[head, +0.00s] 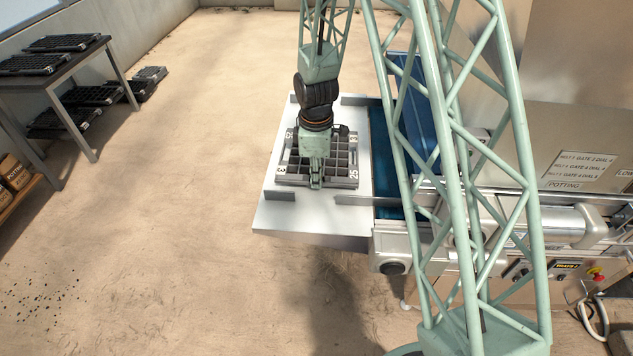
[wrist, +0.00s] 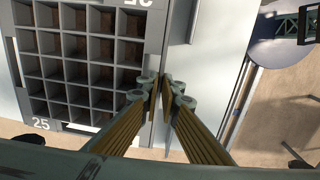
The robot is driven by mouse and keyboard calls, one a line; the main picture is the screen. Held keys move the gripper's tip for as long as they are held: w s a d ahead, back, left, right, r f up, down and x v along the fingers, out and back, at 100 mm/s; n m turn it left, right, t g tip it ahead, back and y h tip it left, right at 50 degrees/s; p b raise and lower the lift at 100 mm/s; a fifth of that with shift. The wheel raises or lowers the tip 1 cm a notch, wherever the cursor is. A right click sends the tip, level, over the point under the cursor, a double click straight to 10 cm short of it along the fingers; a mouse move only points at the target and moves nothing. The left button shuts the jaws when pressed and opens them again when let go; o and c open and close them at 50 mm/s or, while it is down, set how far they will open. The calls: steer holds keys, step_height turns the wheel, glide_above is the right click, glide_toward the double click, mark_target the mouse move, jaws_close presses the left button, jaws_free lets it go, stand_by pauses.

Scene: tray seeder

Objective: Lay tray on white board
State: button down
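The grey grid tray (head: 345,181), marked 25 at its corners, is over the white board (head: 310,222) and looks level. I cannot tell whether its underside touches the board. My gripper (head: 316,182) reaches down at the tray's near edge and hides part of its cells. In the wrist view the tray (wrist: 88,90) fills the left half, with brown showing in several cells. There my gripper's fingertips (wrist: 160,90) close from both sides on the tray's edge rim, with only a thin gap between them.
Low grey guides stand on the board, one at the near right (head: 362,200). A blue belt (head: 384,160) of the machine adjoins the board's right side. A dark table (head: 60,65) with black trays stands at far left. The floor (head: 190,180) between is clear.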

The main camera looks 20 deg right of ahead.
steer(key=shift+f, duration=0.45)
steer(key=c, duration=2.9)
jaws_free()
steer(key=shift+r, duration=0.2)
steer(key=shift+s+a+r+p, duration=0.1)
steer(key=shift+r+p, duration=0.15)
steer(key=shift+r, duration=1.75)
steer(key=shift+s+d+r+p, duration=0.15)
steer(key=shift+r+p, duration=0.1)
steer(key=shift+r, duration=1.7)
steer(key=shift+s+a+r+p, duration=0.15)
steer(key=shift+r+p, duration=0.1)
steer(key=shift+r, duration=1.75)
